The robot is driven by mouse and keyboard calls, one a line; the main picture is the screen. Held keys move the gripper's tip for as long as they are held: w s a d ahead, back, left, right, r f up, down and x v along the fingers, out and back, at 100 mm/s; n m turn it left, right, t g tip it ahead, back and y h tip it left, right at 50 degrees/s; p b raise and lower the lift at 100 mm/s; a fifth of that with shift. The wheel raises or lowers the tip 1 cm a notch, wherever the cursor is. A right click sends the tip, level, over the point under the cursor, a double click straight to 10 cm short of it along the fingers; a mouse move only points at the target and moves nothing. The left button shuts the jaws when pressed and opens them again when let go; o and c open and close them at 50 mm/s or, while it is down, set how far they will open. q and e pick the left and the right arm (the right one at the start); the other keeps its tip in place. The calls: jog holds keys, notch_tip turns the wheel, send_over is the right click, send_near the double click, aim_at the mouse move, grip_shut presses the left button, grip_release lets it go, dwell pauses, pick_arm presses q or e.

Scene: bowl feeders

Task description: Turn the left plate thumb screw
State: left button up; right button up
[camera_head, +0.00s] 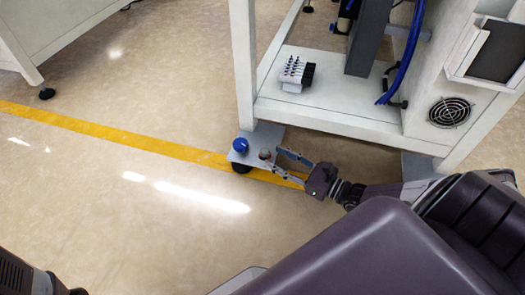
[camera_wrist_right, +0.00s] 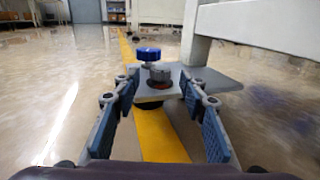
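A blue thumb screw (camera_head: 240,145) stands on a grey foot plate (camera_head: 238,158) at the foot of the machine frame's left leg. In the right wrist view the blue knob (camera_wrist_right: 147,54) is upright at the plate's far side. A grey bolt head (camera_wrist_right: 160,72) with a reddish-brown ring sits nearer me on the plate (camera_wrist_right: 213,78). My right gripper (camera_wrist_right: 158,84) is open and empty, its fingers spread at the plate's near side, one to each side of the grey bolt. The blue knob is beyond the fingertips. My left gripper is not shown.
The white machine leg (camera_head: 243,60) rises right behind the plate. A shelf (camera_head: 330,103) carries a small block with several pins (camera_head: 296,73). A yellow floor line (camera_head: 120,135) runs under the plate. The floor to the left is clear.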

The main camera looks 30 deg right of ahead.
aim_at(269, 155)
jog(key=b+x, duration=0.1)
jog(key=x, duration=0.3)
jog(key=shift+f+b, duration=0.15)
jog(key=shift+b, duration=0.15)
jog(key=shift+w+a, duration=0.15)
jog(key=shift+w, duration=0.3)
jog(key=shift+c, duration=0.2)
grip_shut()
